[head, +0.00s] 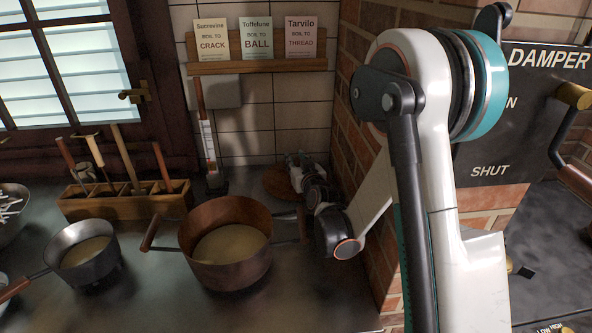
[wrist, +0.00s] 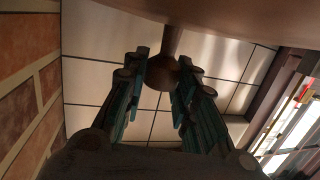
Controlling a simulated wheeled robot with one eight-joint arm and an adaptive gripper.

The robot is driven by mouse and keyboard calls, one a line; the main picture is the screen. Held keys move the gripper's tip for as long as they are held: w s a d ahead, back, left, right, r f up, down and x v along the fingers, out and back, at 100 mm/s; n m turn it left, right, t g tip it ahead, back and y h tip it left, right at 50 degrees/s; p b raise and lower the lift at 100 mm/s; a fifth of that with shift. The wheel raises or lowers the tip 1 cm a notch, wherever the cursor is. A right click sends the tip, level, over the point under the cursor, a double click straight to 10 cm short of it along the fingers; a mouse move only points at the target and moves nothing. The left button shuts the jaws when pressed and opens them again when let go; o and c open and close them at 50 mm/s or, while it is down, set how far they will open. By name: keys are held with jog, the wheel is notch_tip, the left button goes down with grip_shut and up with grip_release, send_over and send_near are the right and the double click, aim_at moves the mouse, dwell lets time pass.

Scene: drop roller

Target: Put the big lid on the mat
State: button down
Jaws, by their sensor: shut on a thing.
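The big lid (head: 277,184) shows in the head view as a brown round edge at the back of the counter, by the tiled wall and partly hidden behind my gripper (head: 300,168). In the wrist view its broad brown face (wrist: 225,14) fills the top, with a stem and round knob (wrist: 162,73) between the fingers of my gripper (wrist: 168,68). My gripper is shut on the lid's knob. I cannot make out the mat in either view.
A copper pot (head: 228,270) with pale liquid stands in front of the gripper, and a smaller grey pan (head: 85,262) is left of it. A wooden tool rack (head: 125,204) stands behind them. The brick wall (head: 372,140) is close on the right.

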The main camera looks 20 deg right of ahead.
notch_tip(320, 180, down, 2)
jog(key=shift+r, duration=0.1)
jog(key=c, duration=1.3)
grip_release()
